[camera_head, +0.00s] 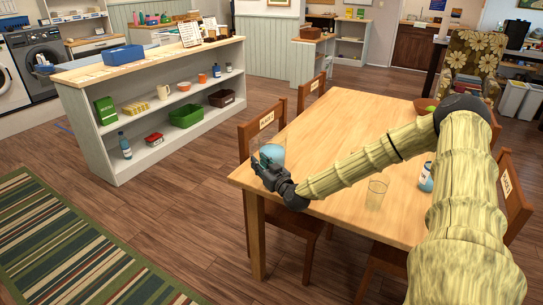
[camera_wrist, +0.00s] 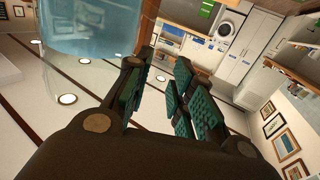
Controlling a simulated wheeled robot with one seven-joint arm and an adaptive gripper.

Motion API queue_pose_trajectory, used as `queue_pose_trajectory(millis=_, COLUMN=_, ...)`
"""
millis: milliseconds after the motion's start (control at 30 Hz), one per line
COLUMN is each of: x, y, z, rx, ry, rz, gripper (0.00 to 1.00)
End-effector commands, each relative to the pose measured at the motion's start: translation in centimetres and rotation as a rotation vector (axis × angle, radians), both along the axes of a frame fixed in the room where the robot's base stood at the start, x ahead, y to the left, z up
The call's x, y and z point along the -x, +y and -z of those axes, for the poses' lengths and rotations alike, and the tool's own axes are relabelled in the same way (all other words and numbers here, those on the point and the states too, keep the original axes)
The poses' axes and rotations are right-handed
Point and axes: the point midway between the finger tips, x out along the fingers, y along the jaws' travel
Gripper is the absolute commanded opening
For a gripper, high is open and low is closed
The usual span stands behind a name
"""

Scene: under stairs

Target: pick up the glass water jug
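The glass water jug (camera_head: 273,153) stands near the left edge of the wooden table (camera_head: 310,126), with blue water inside. My gripper (camera_head: 264,172) is right at the jug, on its near side, and covers its lower part. In the wrist view the jug (camera_wrist: 90,32) fills the upper left, beside and partly behind the left finger. My gripper (camera_wrist: 165,75) shows its two green-padded fingers apart, with a narrow gap and no object visible between them. I cannot make out the jug's handle or whether a finger touches the jug.
A clear drinking glass (camera_head: 376,192) and a blue-and-white container (camera_head: 426,178) stand on the table to the right, close to my arm. Wooden chairs (camera_head: 262,127) surround the table. A low shelf unit (camera_head: 90,135) stands to the left, with open floor between.

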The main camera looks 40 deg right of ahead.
Motion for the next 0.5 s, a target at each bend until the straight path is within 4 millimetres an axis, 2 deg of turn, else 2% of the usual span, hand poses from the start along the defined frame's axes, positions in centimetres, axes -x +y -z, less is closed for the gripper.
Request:
queue_pose_trajectory(millis=233, x=-1.1, y=0.0, z=0.1, rx=0.000, ry=0.002, rz=-0.001, gripper=0.23)
queue_pose_trajectory(millis=500, x=-4.0, y=0.0, z=0.4, rx=0.000, ry=0.002, rz=-0.001, gripper=0.23)
